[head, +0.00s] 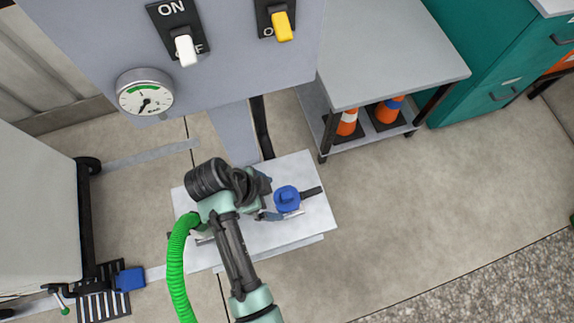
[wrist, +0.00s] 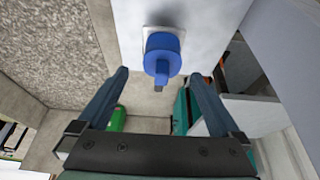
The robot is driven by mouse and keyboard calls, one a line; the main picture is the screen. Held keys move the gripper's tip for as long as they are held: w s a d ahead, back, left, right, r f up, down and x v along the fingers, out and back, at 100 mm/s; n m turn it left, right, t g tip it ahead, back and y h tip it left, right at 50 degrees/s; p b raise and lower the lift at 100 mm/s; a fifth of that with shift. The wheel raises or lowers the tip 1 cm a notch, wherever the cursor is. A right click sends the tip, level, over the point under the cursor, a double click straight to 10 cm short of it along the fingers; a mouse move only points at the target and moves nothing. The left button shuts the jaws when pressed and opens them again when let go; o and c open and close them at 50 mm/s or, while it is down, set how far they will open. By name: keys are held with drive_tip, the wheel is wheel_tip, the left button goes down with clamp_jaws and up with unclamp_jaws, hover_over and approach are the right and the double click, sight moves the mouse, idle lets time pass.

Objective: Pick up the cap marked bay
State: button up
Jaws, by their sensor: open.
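A blue cap (head: 287,197) with a raised knob sits at the white-topped stand, right of my gripper in the head view. It also shows in the wrist view (wrist: 162,50), in front of a small white plate, with a short dark tip on its near end. No marking on it is legible, so I cannot tell whether it reads bay. My gripper (head: 268,197) is open and empty. In the wrist view my gripper (wrist: 158,76) has its fingers spread wide, with the cap between and just beyond the fingertips, apart from both.
The white stand top (head: 318,217) lies under my arm. A grey panel (head: 240,70) with a white switch (head: 186,50), a yellow switch (head: 282,26) and a gauge (head: 145,93) rises behind. A grey shelf table (head: 395,55) holds cones at right. The right floor is clear.

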sight(287, 198)
drive_tip(key=x, duration=0.6)
drive_tip(key=b+x, duration=0.1)
drive_tip(key=x, duration=0.1)
drive_tip(key=shift+w+d, duration=0.35)
drive_tip(key=shift+d, duration=0.05)
drive_tip(key=shift+r, duration=0.1)
drive_tip(key=c, duration=1.3)
